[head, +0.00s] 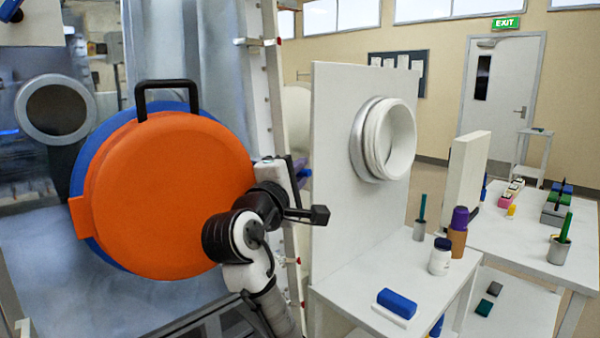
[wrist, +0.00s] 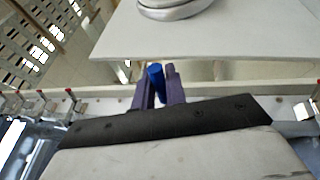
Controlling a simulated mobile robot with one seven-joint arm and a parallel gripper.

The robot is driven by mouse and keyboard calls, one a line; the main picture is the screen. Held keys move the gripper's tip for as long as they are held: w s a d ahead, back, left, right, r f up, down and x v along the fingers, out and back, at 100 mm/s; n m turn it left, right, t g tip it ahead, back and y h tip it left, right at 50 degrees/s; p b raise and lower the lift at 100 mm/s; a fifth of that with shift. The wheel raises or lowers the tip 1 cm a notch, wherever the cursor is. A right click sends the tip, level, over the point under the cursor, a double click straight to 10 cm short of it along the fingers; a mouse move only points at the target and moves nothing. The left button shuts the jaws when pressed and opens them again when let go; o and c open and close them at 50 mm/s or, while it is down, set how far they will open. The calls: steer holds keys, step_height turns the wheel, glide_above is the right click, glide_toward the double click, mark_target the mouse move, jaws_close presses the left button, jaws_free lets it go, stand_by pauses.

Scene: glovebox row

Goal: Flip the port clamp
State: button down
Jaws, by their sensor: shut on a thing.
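My gripper (wrist: 159,88) has two purple fingers, shut on a small blue piece (wrist: 155,76) in the wrist view. The piece appears to be the grip of the port clamp. The rest of the clamp is hidden behind the fingers and the dark gripper body. In the head view my gripper (head: 303,171) is beside the glovebox frame, right of the round orange cover (head: 170,190). The cover has a black handle (head: 167,88) on top and a blue ring (head: 92,148) behind its left edge.
A white upright panel (head: 335,200) with a round white port (head: 388,138) stands close to the right of my gripper. A white table (head: 400,275) holds a blue block (head: 397,303), a jar (head: 440,258) and cups. Small red-tipped fittings line the frame (head: 273,100).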

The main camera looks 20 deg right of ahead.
steer(key=c, duration=1.5)
jaws_free()
steer(key=shift+o, duration=0.2)
steer(key=b+v, duration=0.2)
steer(key=v, duration=1.1)
steer(key=shift+s+a+b, duration=0.25)
steer(key=shift+s+b, duration=0.1)
steer(key=shift+b, duration=0.05)
